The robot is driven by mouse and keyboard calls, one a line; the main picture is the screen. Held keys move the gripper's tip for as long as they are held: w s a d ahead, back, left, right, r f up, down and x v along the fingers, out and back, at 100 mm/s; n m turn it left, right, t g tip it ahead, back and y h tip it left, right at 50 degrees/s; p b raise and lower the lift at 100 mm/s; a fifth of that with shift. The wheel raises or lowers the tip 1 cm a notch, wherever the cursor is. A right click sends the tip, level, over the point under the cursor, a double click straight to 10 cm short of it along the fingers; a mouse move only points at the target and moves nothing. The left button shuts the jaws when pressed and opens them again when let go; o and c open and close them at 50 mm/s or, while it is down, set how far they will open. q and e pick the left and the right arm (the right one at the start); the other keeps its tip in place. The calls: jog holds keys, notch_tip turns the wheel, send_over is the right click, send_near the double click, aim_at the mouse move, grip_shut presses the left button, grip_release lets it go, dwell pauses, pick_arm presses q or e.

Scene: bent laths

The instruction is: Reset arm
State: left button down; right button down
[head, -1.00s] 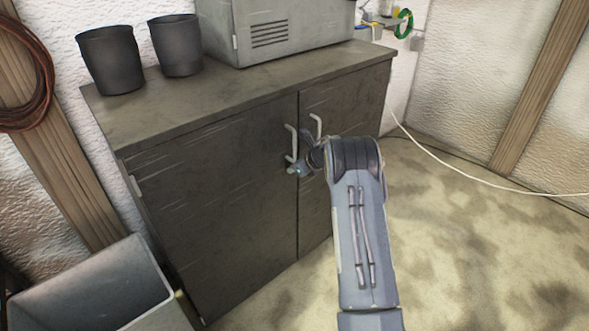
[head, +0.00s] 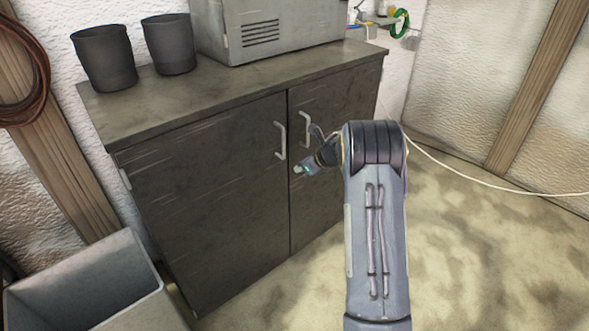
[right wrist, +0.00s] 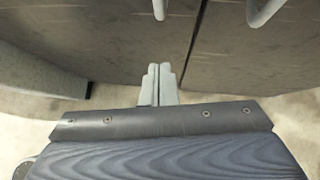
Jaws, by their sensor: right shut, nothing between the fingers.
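My right arm reaches up from the bottom of the head view. Its gripper (head: 300,170) is in front of the dark cabinet (head: 205,190), just below the door handles. In the right wrist view the two fingers (right wrist: 159,84) lie together, shut and empty. The left door handle (head: 281,140) and the right door handle (head: 306,129) are pale vertical bars; both show at the top of the right wrist view, apart from the fingers. Both cabinet doors look closed. My left gripper is not in view.
Two dark pots (head: 104,60) and (head: 169,44) the second pot and a grey metal box (head: 275,30) stand on the cabinet top. An open grey bin (head: 90,285) stands at the lower left. A white cable (head: 480,178) runs at the right. The floor (head: 470,260) at right is clear.

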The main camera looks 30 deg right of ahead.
jog(key=shift+a+v, duration=0.2)
jog(key=shift+v, duration=1.3)
jog(key=s+r+m+t+h+p, duration=0.2)
jog(key=s+r+m+h+p, duration=0.1)
jog(key=r+m, duration=0.75)
jog(key=s+r+m+t+h+p, duration=0.2)
jog(key=s+r+m+h+p, duration=0.15)
jog(key=r+m, duration=0.7)
jog(key=s+a+m+g+y+p, duration=0.2)
jog(key=s+a+m+g+y, duration=0.1)
jog(key=s+a+m, duration=0.7)
jog(key=s+a+m+g+y+p, duration=0.3)
jog(key=s+a+m, duration=0.6)
jog(key=s+a, duration=0.7)
jog(key=s+g+y, duration=0.1)
jog(key=s, duration=0.3)
jog(key=shift+m+y+p, duration=0.35)
jog(key=shift+m, duration=0.05)
jog(key=shift+s, duration=0.15)
